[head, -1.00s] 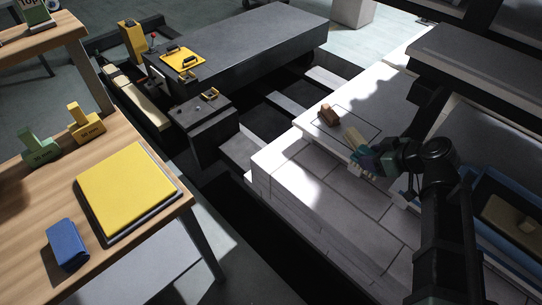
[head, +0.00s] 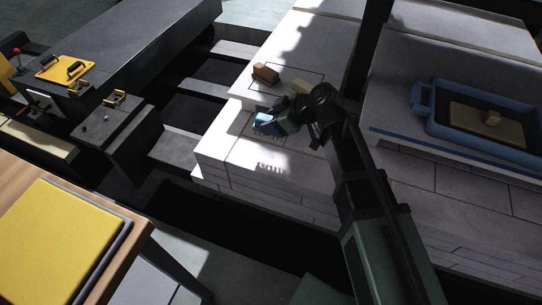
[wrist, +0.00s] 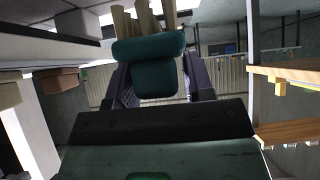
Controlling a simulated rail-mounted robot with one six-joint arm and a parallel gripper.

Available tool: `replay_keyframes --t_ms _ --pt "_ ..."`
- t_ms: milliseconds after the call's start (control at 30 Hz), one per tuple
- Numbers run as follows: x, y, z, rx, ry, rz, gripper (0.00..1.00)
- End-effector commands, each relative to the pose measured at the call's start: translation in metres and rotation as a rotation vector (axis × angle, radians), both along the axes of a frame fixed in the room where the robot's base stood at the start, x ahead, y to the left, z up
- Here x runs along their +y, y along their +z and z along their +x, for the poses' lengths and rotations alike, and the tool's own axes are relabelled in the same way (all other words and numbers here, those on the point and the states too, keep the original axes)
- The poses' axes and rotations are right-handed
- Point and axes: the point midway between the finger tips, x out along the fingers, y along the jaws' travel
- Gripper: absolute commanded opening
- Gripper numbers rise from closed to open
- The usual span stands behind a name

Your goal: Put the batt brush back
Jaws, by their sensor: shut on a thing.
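The batt brush (wrist: 152,66) is in my gripper. In the wrist view it shows as a dark teal body between the two fingers, with pale tan strips beyond it that look like bristles. In the head view my gripper (head: 276,123) is shut on it above the pale kiln car deck (head: 236,150), near the deck's left side. The brush is small there and partly hidden by the gripper, and its shadow falls on the deck below. I cannot tell its exact tilt.
A brown block (head: 265,73) and a tan block (head: 300,87) lie behind my gripper, by an outlined rectangle. A blue tray (head: 422,98) holding a tan board stands on the right. A dark post (head: 368,50) rises behind. A yellow slab (head: 55,245) is at lower left.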

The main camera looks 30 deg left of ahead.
Motion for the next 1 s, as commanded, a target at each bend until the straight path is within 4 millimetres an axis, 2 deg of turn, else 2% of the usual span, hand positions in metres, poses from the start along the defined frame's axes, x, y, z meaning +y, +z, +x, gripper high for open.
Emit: replay_keyframes --t_ms 33,100,267,500,767,900,933,1000 --pt "0.000 -0.030 0.000 0.000 0.000 0.000 0.16" --pt "0.000 -0.039 0.000 0.000 0.000 0.000 0.16" --pt "0.000 -0.037 0.000 0.000 0.000 0.000 0.16" --pt "0.000 -0.081 0.000 0.000 0.000 0.000 0.16" --pt "0.000 -0.077 0.000 0.000 0.000 0.000 0.16" --pt "0.000 -0.083 0.000 0.000 0.000 0.000 0.16" --pt "0.000 -0.081 0.000 0.000 0.000 0.000 0.53" --pt "0.000 -0.080 0.000 0.000 0.000 0.000 0.63"
